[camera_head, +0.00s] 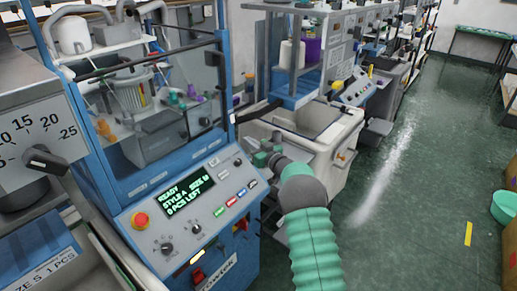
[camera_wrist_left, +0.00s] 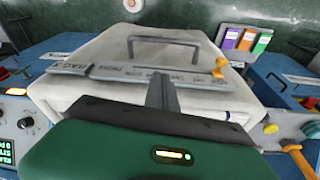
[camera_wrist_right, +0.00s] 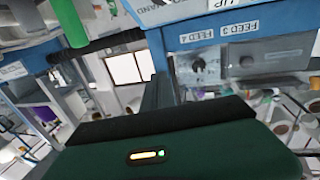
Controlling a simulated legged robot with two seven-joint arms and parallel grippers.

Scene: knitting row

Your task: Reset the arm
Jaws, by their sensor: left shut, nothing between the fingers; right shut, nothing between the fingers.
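My right arm, in a ribbed green sleeve, comes in from the bottom of the head view. Its small green gripper (camera_head: 265,155) is beside the blue control panel, in front of the white bin. In the right wrist view the dark fingers (camera_wrist_right: 158,92) are together and empty, below a blue panel labelled FEED 3 and FEED 4 (camera_wrist_right: 240,29). My left arm does not show in the head view. In the left wrist view my left fingers (camera_wrist_left: 163,92) are together and empty, in front of a white, lid-like body (camera_wrist_left: 110,100) with a grey handle (camera_wrist_left: 178,39).
The blue knitting machine's panel (camera_head: 190,198) reads READY, with a red button (camera_head: 141,220). A white bin (camera_head: 338,150) stands beyond it. A grey dial unit (camera_head: 30,130) is at left. The green floor aisle (camera_head: 420,180) is open at right, with a teal bowl (camera_head: 504,208) at its edge.

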